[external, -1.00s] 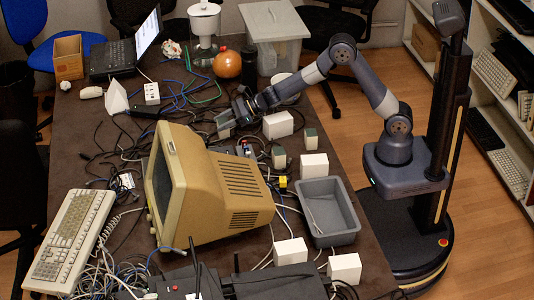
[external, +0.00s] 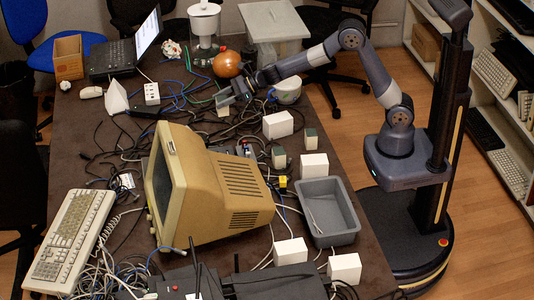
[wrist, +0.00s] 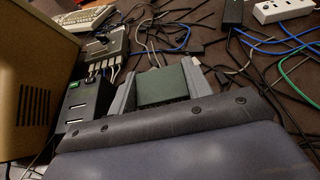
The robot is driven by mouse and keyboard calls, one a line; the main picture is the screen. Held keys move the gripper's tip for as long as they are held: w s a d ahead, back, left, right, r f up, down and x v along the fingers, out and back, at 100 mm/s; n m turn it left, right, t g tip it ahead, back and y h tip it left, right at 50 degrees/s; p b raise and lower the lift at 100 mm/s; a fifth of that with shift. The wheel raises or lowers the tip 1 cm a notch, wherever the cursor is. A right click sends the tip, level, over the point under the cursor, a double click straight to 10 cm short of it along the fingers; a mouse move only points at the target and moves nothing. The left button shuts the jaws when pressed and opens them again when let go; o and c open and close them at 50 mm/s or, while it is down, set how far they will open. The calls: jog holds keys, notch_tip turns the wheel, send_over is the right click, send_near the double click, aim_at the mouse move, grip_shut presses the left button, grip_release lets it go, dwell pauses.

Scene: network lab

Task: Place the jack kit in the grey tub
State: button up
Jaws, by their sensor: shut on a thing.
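The held box is small and partly hidden in the external view. The grey tub (external: 346,240) stands at the table's right edge, nearer the camera and well apart from my gripper. A thin pale strand lies inside it.
A beige monitor (external: 235,195) stands left of the tub. White boxes (external: 278,124) and small green-topped boxes (external: 279,157) stand between my gripper and the tub. Cables cover much of the table.

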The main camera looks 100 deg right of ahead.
jog(key=shift+r, duration=2.65)
jog(key=shift+a+r, duration=0.25)
jog(key=a+n+g+y, duration=0.1)
jog(key=a+n+y, duration=0.35)
jog(key=a, duration=1.25)
jog(key=n+g+y+b, duration=0.3)
jog(key=n+g+y, duration=0.6)
jog(key=n+g, duration=0.4)
send_over(328, 228)
notch_tip(328, 228, down, 4)
notch_tip(328, 228, down, 11)
jog(key=shift+s+f+b, duration=0.1)
jog(key=shift+b, duration=0.75)
jog(key=shift+f+h, duration=0.1)
jog(key=shift+h, duration=0.15)
